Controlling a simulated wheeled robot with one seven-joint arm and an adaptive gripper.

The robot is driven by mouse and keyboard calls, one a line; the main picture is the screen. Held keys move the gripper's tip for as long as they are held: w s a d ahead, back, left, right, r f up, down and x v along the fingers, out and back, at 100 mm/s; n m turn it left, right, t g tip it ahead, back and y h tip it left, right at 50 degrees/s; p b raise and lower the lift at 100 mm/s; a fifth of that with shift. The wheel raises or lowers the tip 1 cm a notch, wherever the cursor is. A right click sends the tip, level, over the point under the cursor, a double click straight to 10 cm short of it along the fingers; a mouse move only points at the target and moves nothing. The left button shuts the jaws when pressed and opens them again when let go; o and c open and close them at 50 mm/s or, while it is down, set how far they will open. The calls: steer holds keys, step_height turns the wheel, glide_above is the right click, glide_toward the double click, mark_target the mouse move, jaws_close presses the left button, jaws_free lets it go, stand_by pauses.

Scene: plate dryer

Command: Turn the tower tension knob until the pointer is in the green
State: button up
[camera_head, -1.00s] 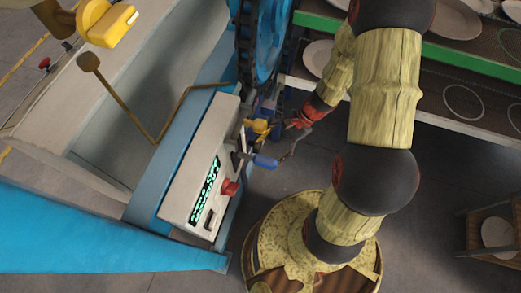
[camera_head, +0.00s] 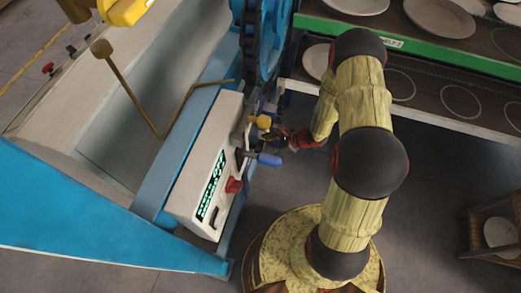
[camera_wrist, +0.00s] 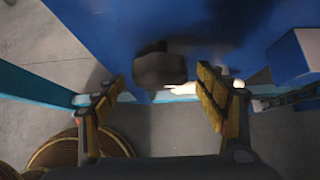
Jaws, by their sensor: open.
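In the wrist view, a dark rounded knob (camera_wrist: 160,70) stands out from a blue panel (camera_wrist: 110,25), between and just beyond the fingertips of my gripper (camera_wrist: 160,82). The fingers are apart, with nothing held; I cannot tell whether they touch the knob. A small white piece (camera_wrist: 205,84) shows behind the right finger. No pointer or green zone can be made out. In the head view, my gripper (camera_head: 273,138) is at the side of the pale control box (camera_head: 205,165), near a yellow part (camera_head: 261,121) and a blue handle (camera_head: 268,159), and is partly hidden.
The control box has a green-lit display (camera_head: 211,186) and a red button (camera_head: 234,185). A blue wheel (camera_head: 262,40) rises behind it. A conveyor with plates (camera_head: 440,15) runs at the upper right, and a wooden shelf (camera_head: 475,230) stands at right. Grey floor lies between.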

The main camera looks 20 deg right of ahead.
steer(key=shift+b+x, duration=0.3)
steer(key=shift+x, duration=0.95)
steer(key=shift+c, duration=1.1)
steer(key=shift+r, duration=0.1)
steer(key=c, duration=0.9)
steer(key=shift+c, duration=0.2)
steer(key=shift+r+p, duration=0.1)
steer(key=shift+p, duration=0.25)
steer(key=shift+r+m+g+y+p, duration=0.1)
steer(key=shift+m+g+y+p, duration=0.25)
steer(key=shift+p, duration=0.5)
steer(key=shift+m+g+y+p, duration=0.65)
steer(key=shift+g+y+p, duration=0.35)
steer(key=shift+p, duration=0.35)
